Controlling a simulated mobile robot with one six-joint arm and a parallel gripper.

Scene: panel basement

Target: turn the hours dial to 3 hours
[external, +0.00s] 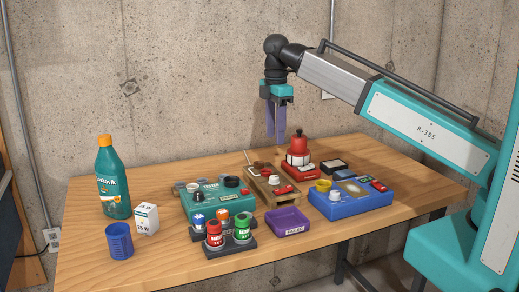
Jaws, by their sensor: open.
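The hours dial cannot be singled out, since the labels are too small to read. Round knobs show on several devices: a black one (232,182) on the teal box (222,205), a white one (273,179) on the wooden stand (262,193), and a yellow one (323,185) and a white one (335,195) on the blue box (352,208). My gripper (275,137) points down with its purple fingers open and empty. It hangs above the back of the table, apart from all the devices.
A green bottle (112,182), small white box (146,218) and blue cup (119,241) stand at the left. Red and green canisters (243,229) and a purple tray (288,222) are in front. A red device (299,148) stands near my gripper. The table's right end (425,185) is clear.

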